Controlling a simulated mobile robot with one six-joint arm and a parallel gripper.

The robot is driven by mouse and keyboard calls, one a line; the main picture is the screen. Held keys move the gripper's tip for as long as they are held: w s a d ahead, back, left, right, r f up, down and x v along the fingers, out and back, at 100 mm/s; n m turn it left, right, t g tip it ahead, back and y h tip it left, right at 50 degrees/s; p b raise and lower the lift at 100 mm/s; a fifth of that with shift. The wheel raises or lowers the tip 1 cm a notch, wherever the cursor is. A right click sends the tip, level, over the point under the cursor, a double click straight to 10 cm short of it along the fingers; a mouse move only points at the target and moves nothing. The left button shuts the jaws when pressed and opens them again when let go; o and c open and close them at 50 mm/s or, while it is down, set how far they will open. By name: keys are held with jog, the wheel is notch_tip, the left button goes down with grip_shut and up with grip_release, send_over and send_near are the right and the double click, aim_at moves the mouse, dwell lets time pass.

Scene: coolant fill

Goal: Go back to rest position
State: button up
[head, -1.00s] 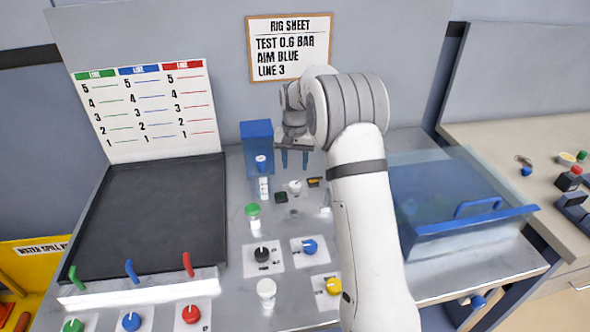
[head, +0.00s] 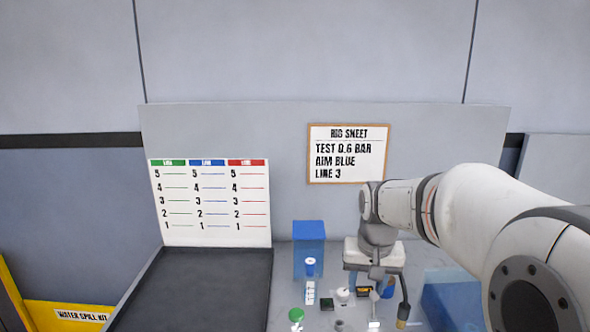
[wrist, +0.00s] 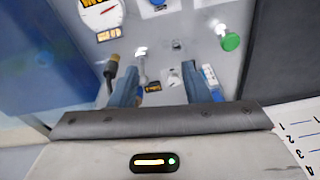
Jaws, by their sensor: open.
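My gripper (head: 370,290) hangs over the right part of the workbench in the head view, with its arm reaching in from the right edge. In the wrist view its two blue fingers stand apart with an open gap between them (wrist: 158,75), and nothing is held. Small items on the bench show beyond the fingers. In the head view the gripper covers part of the bench behind it.
A blue box (head: 309,250) stands left of the gripper, with a blue-capped vial (head: 310,283) before it. A green cap (wrist: 230,41) and a dial (wrist: 100,14) show in the wrist view. A dark tray (head: 215,285) lies left; a translucent blue bin (head: 452,300) is right.

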jog(key=s+f+n+t, duration=0.1)
jog(key=s, duration=1.7)
jog(key=shift+f+n, duration=0.3)
jog(key=shift+f, duration=0.1)
jog(key=shift+d, duration=0.1)
